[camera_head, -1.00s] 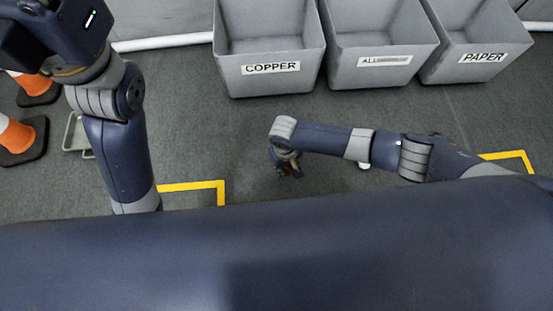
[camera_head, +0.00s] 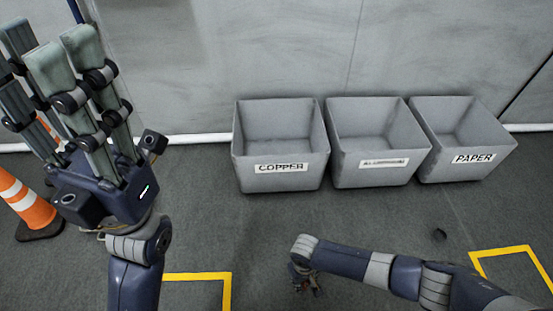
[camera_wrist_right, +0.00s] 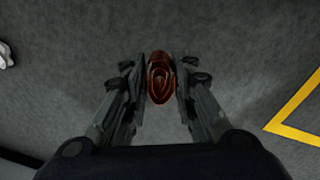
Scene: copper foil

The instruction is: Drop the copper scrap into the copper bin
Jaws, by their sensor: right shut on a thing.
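The copper scrap (camera_wrist_right: 160,78), a reddish-brown coiled lump, sits between the fingers of my right gripper (camera_wrist_right: 161,82) in the right wrist view. That gripper is shut on it above the grey floor. In the head view my right gripper (camera_head: 306,280) is small and low in the middle, in front of and below the copper bin (camera_head: 305,182); the scrap is hard to make out there. The bin is an open grey box labelled COPPER, and the visible part of its inside looks empty. My left gripper (camera_head: 62,50) is raised at the left, fingers spread open and empty.
An aluminum-labelled bin (camera_head: 372,178) and a paper bin (camera_head: 465,173) stand right of the copper bin, near the wall. An orange-white cone (camera_head: 28,203) stands at the left. Yellow tape (camera_head: 228,292) marks the floor.

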